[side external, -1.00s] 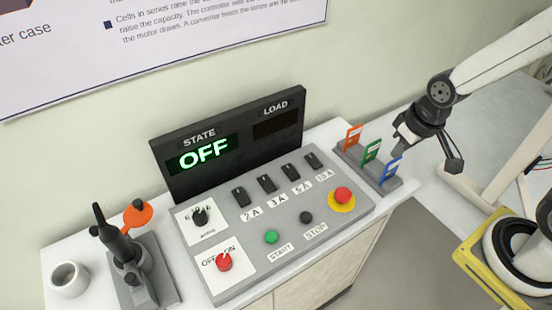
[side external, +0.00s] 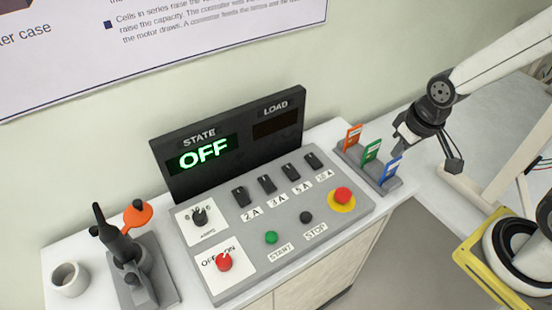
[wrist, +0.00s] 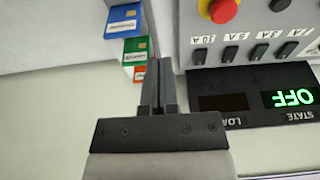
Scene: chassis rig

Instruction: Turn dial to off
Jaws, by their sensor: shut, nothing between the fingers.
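A red dial (side external: 224,262) sits on a white plate marked OFF and ON at the panel's front left. Its pale mark points up and slightly right; I cannot tell its exact setting. A black dial (side external: 199,217) on another white plate sits behind it, with lettering too small to read. The STATE display (side external: 205,153) reads OFF in green; it also shows upside down in the wrist view (wrist: 293,98). My gripper (side external: 399,145) is shut and empty, beside the card holder and well right of both dials. In the wrist view my gripper (wrist: 158,62) shows its fingers together.
Orange, green and blue cards (side external: 371,150) stand in a grey holder near my gripper. The grey panel (side external: 300,255) carries several black switches, green and black buttons, and a red emergency button (side external: 342,195).

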